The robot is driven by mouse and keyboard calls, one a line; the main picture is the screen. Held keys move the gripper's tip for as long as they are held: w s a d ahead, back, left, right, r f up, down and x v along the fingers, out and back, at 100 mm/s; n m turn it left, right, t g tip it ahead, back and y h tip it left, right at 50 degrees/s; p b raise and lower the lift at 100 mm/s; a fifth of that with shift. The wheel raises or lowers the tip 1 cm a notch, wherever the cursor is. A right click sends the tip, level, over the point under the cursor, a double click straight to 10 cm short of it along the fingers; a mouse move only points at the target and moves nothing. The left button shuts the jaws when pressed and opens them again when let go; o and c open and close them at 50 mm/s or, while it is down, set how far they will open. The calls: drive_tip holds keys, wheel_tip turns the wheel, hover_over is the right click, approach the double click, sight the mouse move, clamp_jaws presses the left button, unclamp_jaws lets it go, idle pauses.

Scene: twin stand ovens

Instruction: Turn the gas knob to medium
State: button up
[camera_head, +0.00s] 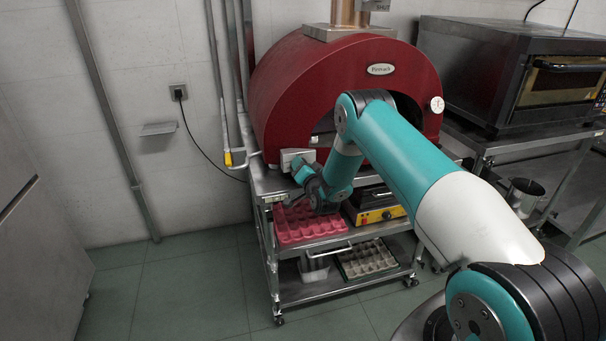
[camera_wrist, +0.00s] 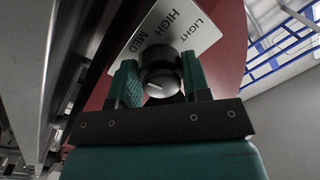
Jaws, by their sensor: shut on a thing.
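The gas knob (camera_wrist: 160,80) is a round dark and metallic knob with a short pale mark on its face. It sits in front of a pale label plate (camera_wrist: 185,25) reading LIGHT, HIGH and MED. My gripper (camera_wrist: 159,66) has one teal finger on each side of the knob and is shut on it. I cannot tell for sure which word the mark lines up with. In the head view, my wrist is by the pale control box (camera_head: 291,155) at the lower left front of the red oven (camera_head: 300,80); the knob itself is hidden there.
The oven stands on a metal cart with a pink tray (camera_head: 300,228) and a yellow appliance (camera_head: 378,212) below. A yellow-handled pipe (camera_head: 228,158) runs up the wall at left. A second, dark oven (camera_head: 490,75) stands right. Floor is clear to the left.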

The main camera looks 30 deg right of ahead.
drive_tip(key=shift+m, duration=0.5)
drive_tip(key=o, duration=0.9)
drive_tip(key=shift+s+f, duration=0.1)
drive_tip(key=b+v, duration=1.7)
drive_tip(key=b, duration=0.8)
drive_tip(key=shift+s+a, duration=0.1)
drive_tip(key=shift+a, duration=0.05)
